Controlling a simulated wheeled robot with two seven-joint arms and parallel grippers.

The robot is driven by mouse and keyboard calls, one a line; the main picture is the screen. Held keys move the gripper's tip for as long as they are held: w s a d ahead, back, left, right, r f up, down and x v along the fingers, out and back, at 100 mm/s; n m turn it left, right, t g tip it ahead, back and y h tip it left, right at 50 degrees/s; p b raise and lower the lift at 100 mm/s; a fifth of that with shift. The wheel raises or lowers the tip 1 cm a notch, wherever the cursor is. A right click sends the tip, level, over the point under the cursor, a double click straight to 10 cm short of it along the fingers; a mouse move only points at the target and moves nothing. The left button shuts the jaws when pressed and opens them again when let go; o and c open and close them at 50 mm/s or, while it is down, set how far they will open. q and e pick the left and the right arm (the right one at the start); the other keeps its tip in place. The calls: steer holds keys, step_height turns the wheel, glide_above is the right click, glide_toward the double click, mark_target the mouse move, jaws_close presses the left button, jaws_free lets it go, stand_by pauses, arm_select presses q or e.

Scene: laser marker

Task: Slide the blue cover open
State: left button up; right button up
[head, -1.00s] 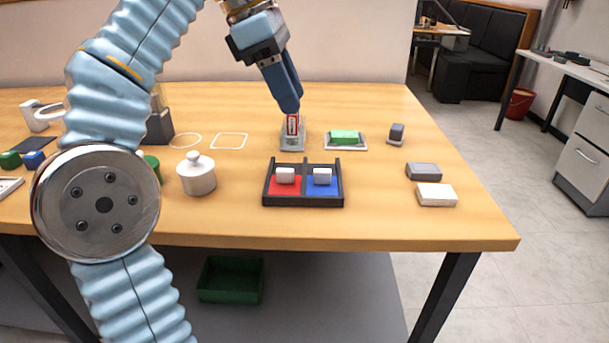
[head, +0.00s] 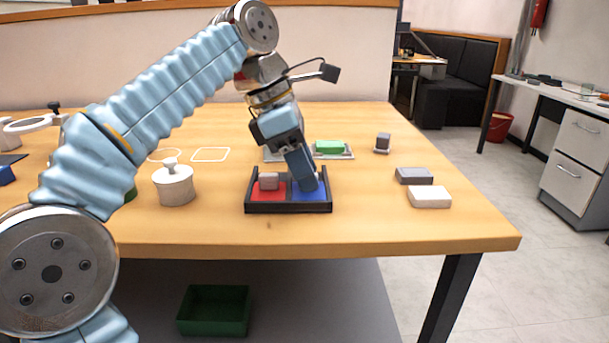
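A black two-bay tray (head: 289,208) stands near the table's front edge. Its left bay has a red cover (head: 266,193) with a pale block-shaped knob (head: 268,181). Its right bay has the blue cover (head: 309,197). My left gripper (head: 307,186) reaches down from above with its fingertips at the blue cover. The fingers hide most of the blue cover's knob. I cannot tell whether they are open or shut around it. The blue cover still spans the right bay as far as it shows. My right gripper is not in view.
A white lidded jar (head: 175,187) stands left of the tray. A green block on a grey plate (head: 329,147) is behind it. A grey block (head: 414,176) and a white block (head: 429,197) lie to the right. The table front is clear.

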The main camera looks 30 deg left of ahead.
arm_select(q)
jaws_close()
stand_by(0.4)
